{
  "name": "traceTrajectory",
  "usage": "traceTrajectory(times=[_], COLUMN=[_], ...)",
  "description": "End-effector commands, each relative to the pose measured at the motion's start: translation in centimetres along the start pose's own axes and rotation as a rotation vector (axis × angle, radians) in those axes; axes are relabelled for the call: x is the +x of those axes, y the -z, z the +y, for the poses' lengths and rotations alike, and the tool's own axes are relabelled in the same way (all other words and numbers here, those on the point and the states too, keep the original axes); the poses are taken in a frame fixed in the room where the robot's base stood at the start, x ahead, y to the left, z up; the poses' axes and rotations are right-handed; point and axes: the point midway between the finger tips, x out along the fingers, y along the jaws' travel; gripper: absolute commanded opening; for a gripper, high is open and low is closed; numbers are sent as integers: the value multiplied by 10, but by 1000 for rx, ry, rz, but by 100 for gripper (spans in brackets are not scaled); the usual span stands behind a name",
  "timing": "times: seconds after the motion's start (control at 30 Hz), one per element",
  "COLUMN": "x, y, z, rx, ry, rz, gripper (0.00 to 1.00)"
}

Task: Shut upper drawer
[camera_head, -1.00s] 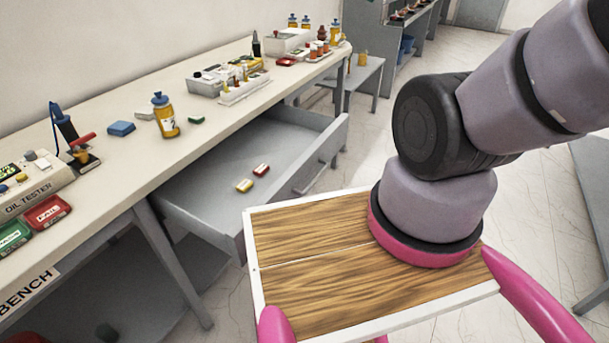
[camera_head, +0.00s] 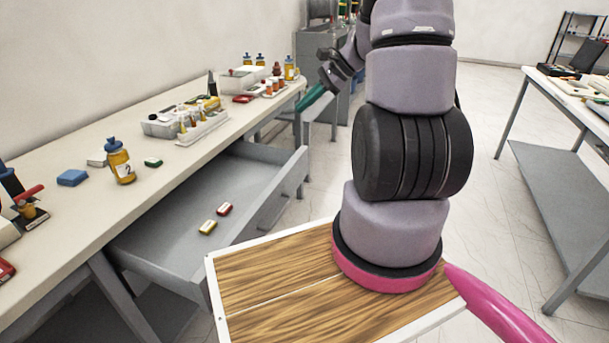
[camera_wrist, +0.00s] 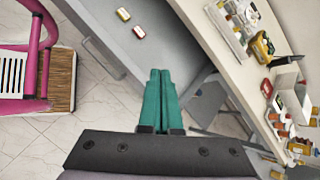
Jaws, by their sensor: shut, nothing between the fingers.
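The upper drawer (camera_head: 188,214) is a grey drawer pulled out from under the workbench. A red block (camera_head: 224,209) and a yellow block (camera_head: 207,228) lie inside it. In the wrist view the drawer (camera_wrist: 158,55) shows at the top, with its front panel edge running diagonally. My gripper (camera_head: 308,100) has green fingers and is near the far front corner of the drawer, in the head view. In the wrist view my gripper (camera_wrist: 160,75) has its two fingers together and empty, over the drawer's edge. Whether they touch it cannot be told.
The workbench top (camera_head: 110,205) carries a bottle (camera_head: 119,162), a blue block (camera_head: 72,178) and a white rack (camera_head: 201,128). Another table (camera_head: 575,120) stands at the right. The floor (camera_head: 500,235) between is clear.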

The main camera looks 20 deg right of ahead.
Motion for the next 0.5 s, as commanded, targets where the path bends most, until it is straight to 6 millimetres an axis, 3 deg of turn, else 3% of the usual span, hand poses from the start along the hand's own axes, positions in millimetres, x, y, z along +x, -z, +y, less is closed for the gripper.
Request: traceTrajectory(times=[0.03, 0.3, 0.4, 0.5], x=[11, 60, 74, 82], y=[26, 152, 186, 209], z=[3, 35, 52, 65], rx=[90, 511, 621, 695], ry=[15, 142, 179, 205], rz=[-11, -28, -20, -13], gripper=[0, 0, 0, 0])
